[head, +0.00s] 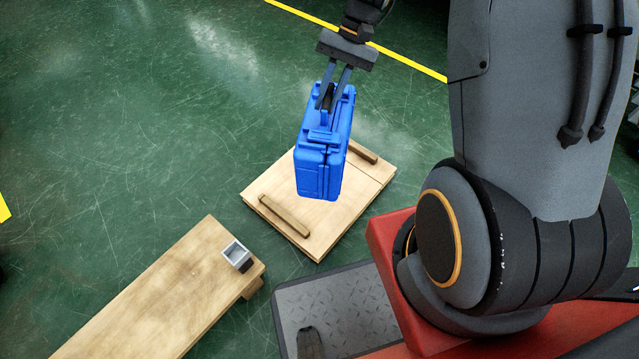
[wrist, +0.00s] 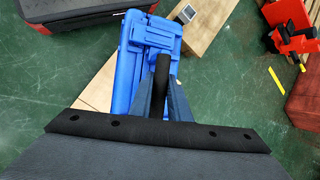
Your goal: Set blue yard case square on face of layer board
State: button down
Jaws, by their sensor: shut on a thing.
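The blue case (head: 322,160) hangs upright from my gripper (head: 329,100), above the layer board in the head view. My gripper is shut on the case's handle at the top. In the wrist view the case (wrist: 146,42) shows beyond the fingers of my gripper (wrist: 163,75). The layer board (head: 348,215) is a pale wooden square on the floor with two darker strips on it, one near the left edge and one near the right. The case hides the middle of the board in the head view. A corner of the board (wrist: 97,92) shows in the wrist view.
A long wooden bench (head: 150,290) stands at lower left with a small grey open box (head: 237,256) near its end. My base lies to the right. Red items (wrist: 290,25) show at the right of the wrist view. Green floor (head: 120,120) is clear at left.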

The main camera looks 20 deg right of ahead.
jog(key=shift+w+d+f+m+t+y+b, duration=0.15)
jog(key=shift+w+f+m+t+b, duration=0.3)
jog(key=shift+w+f+m+b, duration=2.1)
jog(key=shift+w+d+f+n+t+y+b, duration=0.15)
jog(key=shift+w+f+n+t+b, duration=0.75)
jog(key=shift+f, duration=3.9)
jog(key=shift+w+d+f+m+t+y+b, duration=0.15)
jog(key=shift+w+f+m+b, duration=1.05)
jog(key=shift+f+b, duration=1.8)
jog(key=shift+s+f+p, duration=0.2)
jog(key=shift+f+p, duration=0.45)
jog(key=shift+f, duration=0.2)
jog(key=c, duration=1.7)
grip_release()
jog(key=shift+o, duration=0.2)
